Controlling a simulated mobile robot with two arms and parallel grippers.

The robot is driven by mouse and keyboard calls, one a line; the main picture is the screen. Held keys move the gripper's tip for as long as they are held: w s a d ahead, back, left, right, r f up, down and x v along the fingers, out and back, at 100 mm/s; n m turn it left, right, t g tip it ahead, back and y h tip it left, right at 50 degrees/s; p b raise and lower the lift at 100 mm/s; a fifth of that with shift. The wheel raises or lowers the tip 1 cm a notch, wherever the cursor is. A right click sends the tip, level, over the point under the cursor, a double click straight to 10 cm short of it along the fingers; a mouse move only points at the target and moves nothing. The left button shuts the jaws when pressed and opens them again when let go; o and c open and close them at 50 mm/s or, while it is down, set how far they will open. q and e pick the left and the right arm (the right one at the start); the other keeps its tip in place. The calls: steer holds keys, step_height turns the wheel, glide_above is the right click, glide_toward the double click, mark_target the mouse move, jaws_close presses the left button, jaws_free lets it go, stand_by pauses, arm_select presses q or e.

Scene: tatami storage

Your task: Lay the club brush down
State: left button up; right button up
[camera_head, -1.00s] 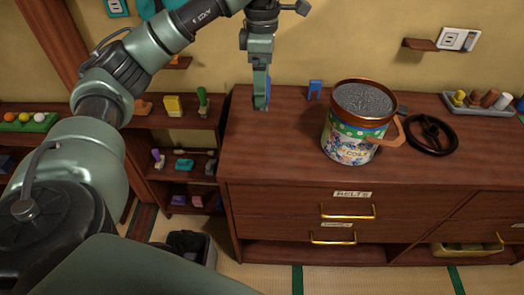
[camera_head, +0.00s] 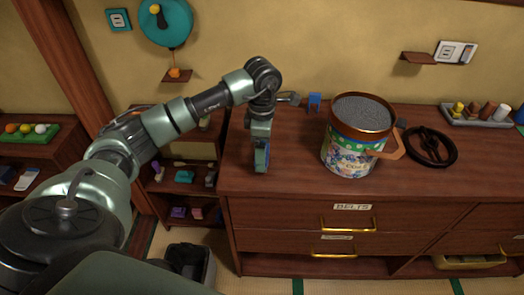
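My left arm comes in from the left, and my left gripper (camera_head: 261,158) points down at the left end of the wooden cabinet top (camera_head: 300,190). I see its fingers nearly edge-on, with blue at the tips, and cannot tell whether they are open or shut or hold anything. I cannot pick out the club brush with certainty. My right gripper is not in view.
A patterned tin with a copper rim (camera_head: 347,150) stands right of the gripper. Behind are a small blue stand (camera_head: 314,103), a black wheel (camera_head: 431,147) and a tray of pegs (camera_head: 478,116). The front of the cabinet top is clear. A dark bin (camera_head: 190,262) stands on the floor.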

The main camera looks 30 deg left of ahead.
arm_select(q)
steer(key=shift+f, duration=0.85)
steer(key=shift+f, duration=0.1)
steer(key=shift+f, duration=0.15)
steer(key=o, duration=1.8)
steer(key=shift+c, duration=0.2)
